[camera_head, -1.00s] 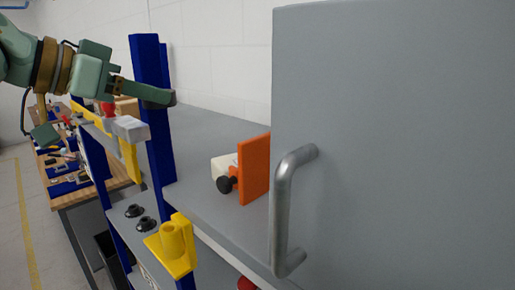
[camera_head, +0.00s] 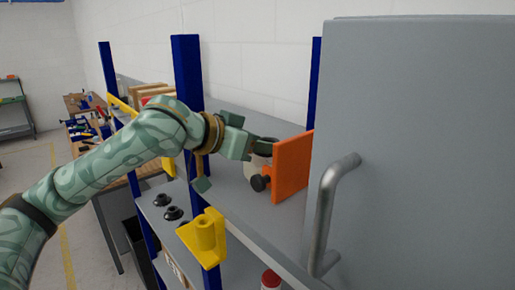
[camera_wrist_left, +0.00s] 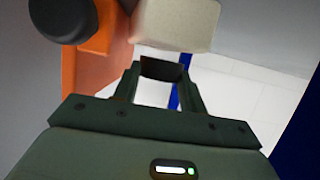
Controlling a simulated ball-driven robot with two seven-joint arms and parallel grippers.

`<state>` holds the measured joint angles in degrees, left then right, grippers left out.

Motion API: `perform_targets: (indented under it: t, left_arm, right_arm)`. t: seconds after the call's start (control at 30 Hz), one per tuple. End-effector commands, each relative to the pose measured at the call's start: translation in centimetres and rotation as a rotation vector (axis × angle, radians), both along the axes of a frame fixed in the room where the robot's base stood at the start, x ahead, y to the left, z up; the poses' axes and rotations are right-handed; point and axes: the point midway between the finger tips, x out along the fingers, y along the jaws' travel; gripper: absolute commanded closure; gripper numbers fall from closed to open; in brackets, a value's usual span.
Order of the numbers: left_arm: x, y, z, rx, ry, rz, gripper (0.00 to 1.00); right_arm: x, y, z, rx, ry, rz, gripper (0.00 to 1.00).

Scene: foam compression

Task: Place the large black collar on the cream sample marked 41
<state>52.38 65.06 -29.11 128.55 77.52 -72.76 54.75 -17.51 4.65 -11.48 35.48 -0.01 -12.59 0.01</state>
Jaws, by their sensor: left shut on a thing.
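My left gripper (camera_head: 262,147) is at the cream block on the grey shelf, beside the orange plate (camera_head: 292,167). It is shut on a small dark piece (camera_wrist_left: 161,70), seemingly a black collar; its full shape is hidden. The cream block (camera_head: 259,162) is partly hidden by the gripper and the plate's black knob (camera_head: 260,183). In the left wrist view the cream block (camera_wrist_left: 175,22) lies just beyond the fingertips; I cannot tell whether the held piece touches it. No number is readable. My right gripper is not in view.
Two black knob-like parts (camera_head: 172,213) sit on a lower shelf. A yellow bracket (camera_head: 207,238) is fixed at the shelf's front. A large grey door with a metal handle (camera_head: 332,215) stands close on the right. Blue posts (camera_head: 187,75) frame the shelves.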

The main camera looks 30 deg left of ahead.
Motion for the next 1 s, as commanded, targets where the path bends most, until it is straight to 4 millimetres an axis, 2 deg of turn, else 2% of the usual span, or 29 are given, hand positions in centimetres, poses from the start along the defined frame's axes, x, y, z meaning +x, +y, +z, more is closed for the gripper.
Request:
perform_targets:
  t: [0.1,0.47,0.5,0.57,0.9,1.0]
  left_arm:
    - [0.0,0.0,-1.1,0.0,0.001,-0.001,0.8]
    - [0.0,0.0,-1.5,0.0,-0.001,0.0,0.8]
    - [0.0,0.0,-1.5,0.0,-0.001,0.0,0.53]
    - [0.0,0.0,-1.5,0.0,-0.001,0.0,0.36]
    - [0.0,0.0,-1.1,0.0,-0.002,0.0,0.36]
    - [-1.0,0.6,-0.8,0.003,-0.004,0.003,0.36]
  right_arm:
    - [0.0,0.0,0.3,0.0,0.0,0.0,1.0]
    - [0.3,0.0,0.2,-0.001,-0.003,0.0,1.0]
    - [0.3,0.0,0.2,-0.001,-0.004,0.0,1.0]
    - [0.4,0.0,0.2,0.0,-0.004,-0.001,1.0]
    - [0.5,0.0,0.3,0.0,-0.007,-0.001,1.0]
    - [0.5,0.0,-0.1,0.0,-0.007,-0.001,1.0]
